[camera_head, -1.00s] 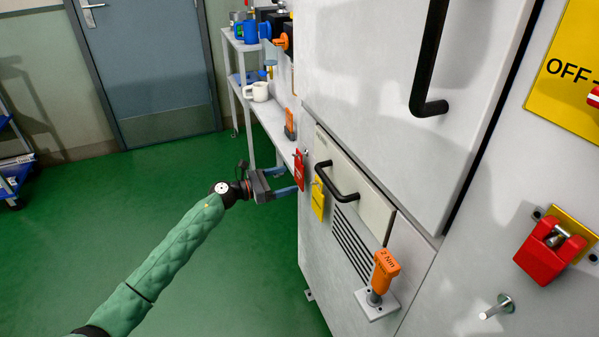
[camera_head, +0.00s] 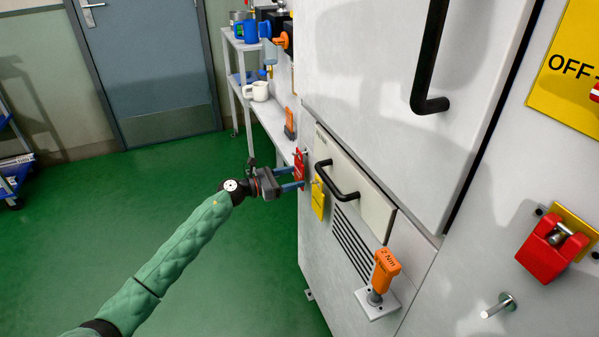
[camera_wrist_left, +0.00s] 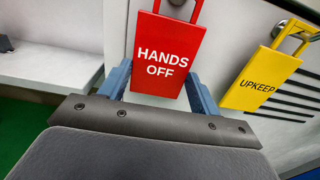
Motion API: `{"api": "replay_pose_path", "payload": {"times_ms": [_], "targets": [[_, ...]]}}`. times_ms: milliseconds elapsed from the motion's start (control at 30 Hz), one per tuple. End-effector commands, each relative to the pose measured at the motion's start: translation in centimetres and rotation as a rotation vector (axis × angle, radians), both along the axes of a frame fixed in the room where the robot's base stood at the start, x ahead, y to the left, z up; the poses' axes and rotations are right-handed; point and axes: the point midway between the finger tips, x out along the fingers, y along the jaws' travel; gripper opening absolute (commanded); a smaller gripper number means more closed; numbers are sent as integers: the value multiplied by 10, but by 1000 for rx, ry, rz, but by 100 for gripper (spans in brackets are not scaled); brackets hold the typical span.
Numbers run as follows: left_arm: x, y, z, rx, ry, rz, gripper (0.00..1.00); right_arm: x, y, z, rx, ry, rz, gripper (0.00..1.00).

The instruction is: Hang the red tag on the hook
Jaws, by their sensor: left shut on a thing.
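The red tag (camera_head: 299,166), marked HANDS OFF, is at the left edge of the machine's front face. In the left wrist view the red tag (camera_wrist_left: 168,55) is upright between the two blue fingers, with its red loop at the top of the picture. A grey metal part shows inside the loop; I cannot tell whether the loop bears on it. My left gripper (camera_head: 300,179) is shut on the red tag. A bare metal peg (camera_head: 500,306) sticks out of the panel at the lower right. My right gripper is not in view.
A yellow tag (camera_head: 318,200), marked UPKEEP, hangs beside the red one. A shelf (camera_head: 270,116) stands behind.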

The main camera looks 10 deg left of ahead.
Motion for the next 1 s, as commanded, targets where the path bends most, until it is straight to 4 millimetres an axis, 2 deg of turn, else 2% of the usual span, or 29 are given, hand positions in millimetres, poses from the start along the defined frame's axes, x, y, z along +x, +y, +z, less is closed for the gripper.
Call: {"api": "replay_pose_path", "payload": {"times_ms": [500, 1000], "targets": [[0, 0, 13, 0, 0, -1, 44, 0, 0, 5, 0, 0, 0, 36], [-3, 4, 12, 0, 0, 0, 44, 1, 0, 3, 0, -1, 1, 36]]}}
